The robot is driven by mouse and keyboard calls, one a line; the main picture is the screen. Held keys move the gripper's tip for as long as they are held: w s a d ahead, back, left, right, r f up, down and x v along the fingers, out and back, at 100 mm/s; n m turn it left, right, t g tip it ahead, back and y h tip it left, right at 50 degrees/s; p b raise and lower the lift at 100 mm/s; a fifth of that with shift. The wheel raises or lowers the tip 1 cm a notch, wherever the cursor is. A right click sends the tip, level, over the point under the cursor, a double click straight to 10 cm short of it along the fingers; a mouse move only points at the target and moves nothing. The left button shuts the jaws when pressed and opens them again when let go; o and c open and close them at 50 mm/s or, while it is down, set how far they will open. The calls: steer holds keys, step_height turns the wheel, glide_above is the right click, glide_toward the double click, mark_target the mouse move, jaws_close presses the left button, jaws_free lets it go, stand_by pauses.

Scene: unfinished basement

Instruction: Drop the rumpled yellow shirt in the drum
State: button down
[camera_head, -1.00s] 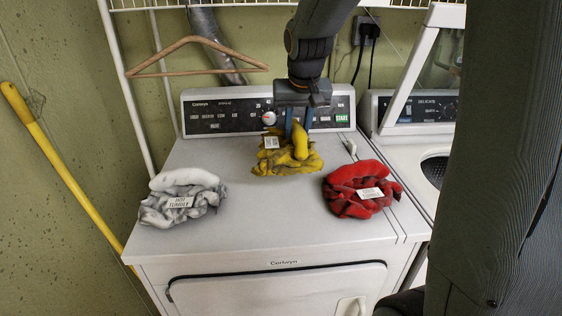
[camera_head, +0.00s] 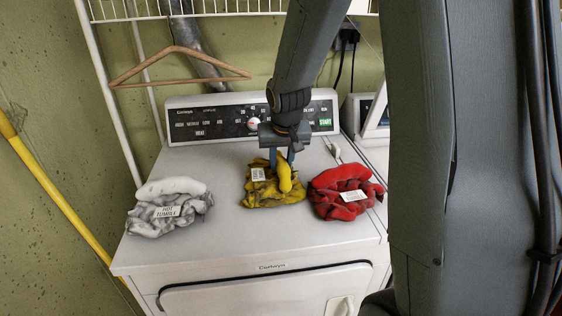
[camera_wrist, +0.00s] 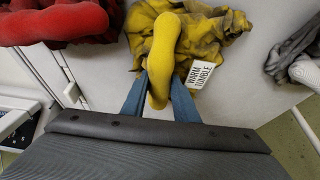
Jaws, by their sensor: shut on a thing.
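The rumpled yellow shirt (camera_head: 272,192) is on or just above the top of the white dryer, between a white shirt and a red one. A small tag hangs on it; in the wrist view the yellow shirt (camera_wrist: 205,38) has a tag reading "WARM TUMBLE". My gripper (camera_head: 281,165) is shut on a raised roll of the yellow shirt, its blue fingers on either side of the roll (camera_wrist: 158,92). The dryer's front door (camera_head: 260,296) is closed, and the drum behind it is hidden.
The control panel (camera_head: 215,118) stands behind. A wooden hanger (camera_head: 180,65) hangs at upper left. A yellow pole (camera_head: 60,200) leans at the left.

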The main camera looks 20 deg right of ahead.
steer(key=c, duration=1.4)
jaws_free()
steer(key=shift+f, duration=0.1)
